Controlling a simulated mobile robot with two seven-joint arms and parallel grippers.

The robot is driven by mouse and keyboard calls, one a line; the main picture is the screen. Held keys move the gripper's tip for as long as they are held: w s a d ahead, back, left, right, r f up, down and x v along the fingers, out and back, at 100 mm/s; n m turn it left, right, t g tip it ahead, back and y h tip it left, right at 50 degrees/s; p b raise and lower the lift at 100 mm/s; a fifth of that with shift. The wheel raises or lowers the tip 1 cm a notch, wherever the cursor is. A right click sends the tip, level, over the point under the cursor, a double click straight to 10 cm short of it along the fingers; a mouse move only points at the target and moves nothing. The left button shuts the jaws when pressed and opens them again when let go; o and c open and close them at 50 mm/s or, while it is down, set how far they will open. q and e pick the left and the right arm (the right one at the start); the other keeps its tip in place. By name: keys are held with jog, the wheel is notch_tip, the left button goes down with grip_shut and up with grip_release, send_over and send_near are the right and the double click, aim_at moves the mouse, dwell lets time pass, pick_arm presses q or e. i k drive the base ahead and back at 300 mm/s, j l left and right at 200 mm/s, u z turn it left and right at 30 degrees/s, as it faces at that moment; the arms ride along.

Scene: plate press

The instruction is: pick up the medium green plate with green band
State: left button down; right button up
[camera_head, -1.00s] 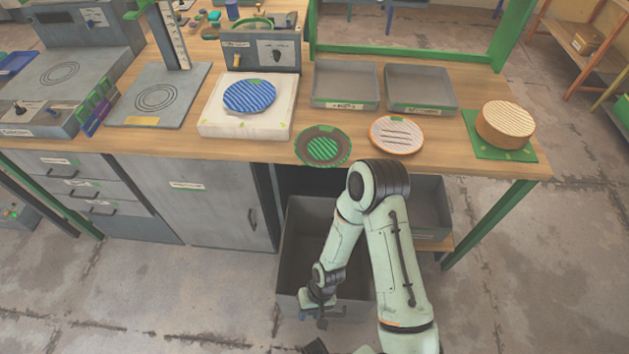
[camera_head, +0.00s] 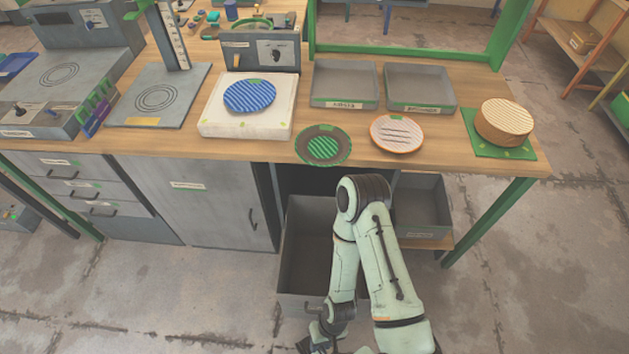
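The green plate (camera_head: 323,146) lies flat at the front edge of the wooden table. It has a dark ring, a green rim and a green striped centre. Nothing touches it. My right gripper (camera_head: 312,345) is at the bottom edge of the view, low in front of the table and well below the plate. It is small and partly cut off, so I cannot tell whether its fingers are open. My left gripper is out of view.
A white plate with an orange rim (camera_head: 397,133) lies just right of the green one. A blue plate (camera_head: 249,96) rests on a white block (camera_head: 240,128). Two grey trays (camera_head: 345,102) stand behind. An open grey bin (camera_head: 300,290) is below the table edge, beside my arm.

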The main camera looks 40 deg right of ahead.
aim_at(320, 145)
jog(key=j+z, duration=0.15)
jog(key=j, duration=0.3)
jog(key=k+j+z, duration=0.2)
jog(key=j, duration=0.25)
jog(key=i+j+z, duration=0.35)
jog(key=j+z, duration=0.15)
jog(key=i+j+z, duration=0.25)
jog(key=j, duration=0.2)
jog(key=i+j+z, duration=0.2)
jog(key=i+z, duration=0.2)
jog(key=i, duration=0.25)
